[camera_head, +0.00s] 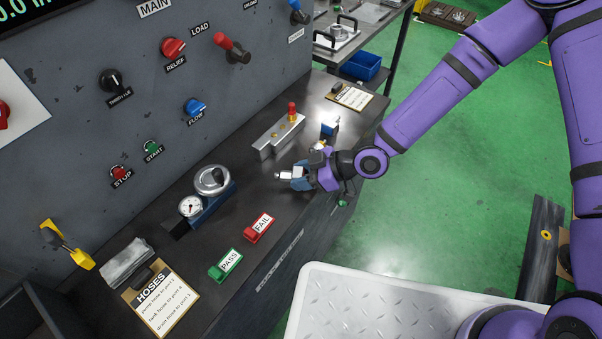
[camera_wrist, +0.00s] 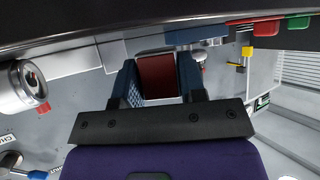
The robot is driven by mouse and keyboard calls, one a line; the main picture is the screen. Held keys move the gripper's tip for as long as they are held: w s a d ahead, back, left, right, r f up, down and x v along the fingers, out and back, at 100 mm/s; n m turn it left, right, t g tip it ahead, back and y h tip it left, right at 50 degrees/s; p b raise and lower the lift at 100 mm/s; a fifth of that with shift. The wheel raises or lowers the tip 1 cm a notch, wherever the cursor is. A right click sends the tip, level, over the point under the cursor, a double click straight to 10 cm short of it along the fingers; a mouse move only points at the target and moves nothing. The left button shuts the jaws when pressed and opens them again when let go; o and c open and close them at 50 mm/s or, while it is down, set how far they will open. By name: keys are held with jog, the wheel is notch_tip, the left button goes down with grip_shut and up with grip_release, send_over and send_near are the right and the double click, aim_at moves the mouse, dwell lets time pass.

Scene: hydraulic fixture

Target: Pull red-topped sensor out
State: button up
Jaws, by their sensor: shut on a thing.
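A red-topped piece with a yellow lower part (camera_head: 292,112) stands upright in the grey metal block (camera_head: 268,146) on the dark bench. My gripper (camera_head: 292,176) is in front of this block, near the bench's front edge and apart from the red-topped piece. In the wrist view, my two blue fingers (camera_wrist: 158,82) are shut on a dark red piece (camera_wrist: 157,72). In the head view a pale silvery end sticks out to the left of the fingers. The rest of the held piece is hidden, and I cannot tell what it is.
A gauge unit (camera_head: 190,206), a red FAIL marker (camera_head: 258,228) and a green PASS marker (camera_head: 225,265) lie left of my gripper. A small blue part (camera_head: 330,128) sits behind it. The control panel (camera_head: 140,60) rises behind. Bare bench lies between block and gauge.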

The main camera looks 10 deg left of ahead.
jog(key=shift+f, duration=0.7)
jog(key=o, duration=1.1)
jog(key=v, duration=1)
jog(key=shift+d+r, duration=0.15)
jog(key=shift+d, duration=0.2)
jog(key=shift+d, duration=0.1)
